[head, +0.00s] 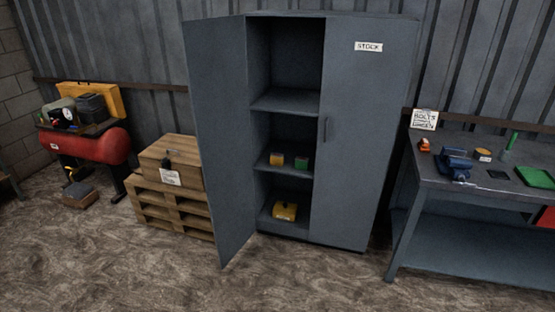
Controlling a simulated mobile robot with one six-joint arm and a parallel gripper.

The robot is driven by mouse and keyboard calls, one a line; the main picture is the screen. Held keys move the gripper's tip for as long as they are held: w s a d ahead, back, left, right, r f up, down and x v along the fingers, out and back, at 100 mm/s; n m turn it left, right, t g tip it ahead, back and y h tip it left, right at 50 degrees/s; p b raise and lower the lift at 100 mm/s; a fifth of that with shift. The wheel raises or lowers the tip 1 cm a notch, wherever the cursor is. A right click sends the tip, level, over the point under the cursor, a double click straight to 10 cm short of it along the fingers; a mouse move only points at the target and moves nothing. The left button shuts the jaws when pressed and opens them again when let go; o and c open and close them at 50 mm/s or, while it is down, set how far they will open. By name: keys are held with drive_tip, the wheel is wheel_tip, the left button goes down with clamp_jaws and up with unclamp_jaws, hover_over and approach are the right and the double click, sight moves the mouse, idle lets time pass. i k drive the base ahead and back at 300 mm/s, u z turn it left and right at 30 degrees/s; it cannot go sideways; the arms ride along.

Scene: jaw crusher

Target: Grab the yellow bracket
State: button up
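A yellow blocky piece with a small dark spot (285,211) sits on the bottom shelf of the grey stock cabinet (370,130). It may be the yellow bracket, but it is too small to tell its exact shape. A smaller yellow-orange block (277,159) stands on the shelf above, left of a green block (301,163). The cabinet's left door (220,140) is swung open and its right door is shut, covering the right part of the shelves. My gripper is not in view.
A pallet stack (175,212) with a wooden box (170,162) stands left of the open door. A red compressor (90,146) is farther left. A workbench (480,192) with a blue vise (456,164) and a green tray (536,177) stands right. The floor in front is clear.

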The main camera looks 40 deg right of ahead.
sight(276, 158)
drive_tip(key=u, duration=0.05)
drive_tip(key=i, duration=1)
drive_tip(key=z, duration=0.05)
